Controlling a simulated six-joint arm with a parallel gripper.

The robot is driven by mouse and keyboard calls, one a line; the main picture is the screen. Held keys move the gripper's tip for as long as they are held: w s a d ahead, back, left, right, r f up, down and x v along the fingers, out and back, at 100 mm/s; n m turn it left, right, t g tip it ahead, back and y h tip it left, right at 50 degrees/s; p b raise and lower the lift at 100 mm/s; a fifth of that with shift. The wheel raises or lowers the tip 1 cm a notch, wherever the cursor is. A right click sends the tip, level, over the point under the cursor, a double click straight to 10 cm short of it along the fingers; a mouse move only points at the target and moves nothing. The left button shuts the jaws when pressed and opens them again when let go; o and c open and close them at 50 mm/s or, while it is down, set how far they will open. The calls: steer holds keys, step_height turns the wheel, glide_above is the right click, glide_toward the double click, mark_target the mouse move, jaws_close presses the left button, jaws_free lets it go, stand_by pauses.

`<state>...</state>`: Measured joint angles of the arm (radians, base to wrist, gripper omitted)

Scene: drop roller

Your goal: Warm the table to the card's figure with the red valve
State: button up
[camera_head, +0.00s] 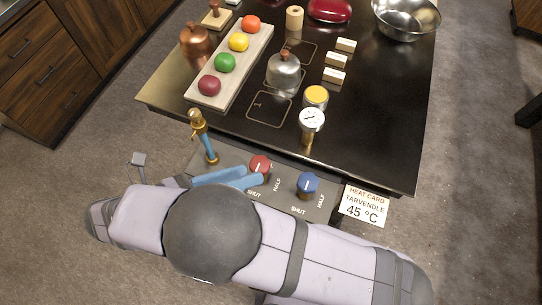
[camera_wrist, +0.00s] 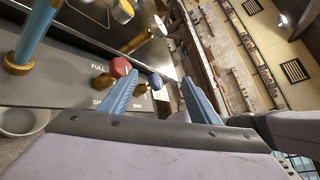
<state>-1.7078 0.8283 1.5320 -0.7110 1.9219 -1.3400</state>
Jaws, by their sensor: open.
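The red valve (camera_head: 260,166) stands on the grey panel at the table's near edge, with a white line on its top. A blue valve (camera_head: 307,184) stands to its right. Both have FULL, HALF and SHUT marks, partly hidden. The heat card (camera_head: 364,206) reads TARVENDLE 45 °C. A round dial gauge (camera_head: 312,120) stands behind the valves; its reading is too small to tell. My gripper (camera_head: 252,175) is open and empty beside the red valve. In the wrist view the red valve (camera_wrist: 120,67) lies just left of the left finger, not between the fingers; contact is unclear.
A brass and blue spout (camera_head: 203,135) rises left of the red valve. The dark table (camera_head: 390,140) holds a tray of coloured balls (camera_head: 262,62), a metal kettle (camera_head: 284,72), a yellow-topped jar (camera_head: 316,97), white blocks and a steel bowl (camera_head: 406,18). My arm covers the near side.

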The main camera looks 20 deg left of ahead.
mark_target(267, 159)
steer(key=w+f+m+t+b, duration=0.1)
steer(key=f, duration=0.1)
steer(key=w+f+m+t+y+b, duration=0.1)
steer(key=f+m+t, duration=0.1)
steer(key=w+f+m+t+y+b, duration=0.1)
steer(key=f, duration=0.2)
steer(key=shift+w+m+t, duration=0.25)
steer(key=shift+m+t, duration=0.05)
steer(key=shift+w+f+m+t+y+b, duration=0.4)
steer(key=shift+f+m+t+y+b, duration=0.1)
steer(key=shift+f+y, duration=0.15)
steer(key=shift+r+p+x, duration=0.2)
steer(key=shift+p+x, duration=0.95)
steer(key=shift+x, duration=2.5)
steer(key=shift+f, duration=0.15)
steer(key=c, duration=1)
steer(key=shift+c, duration=0.2)
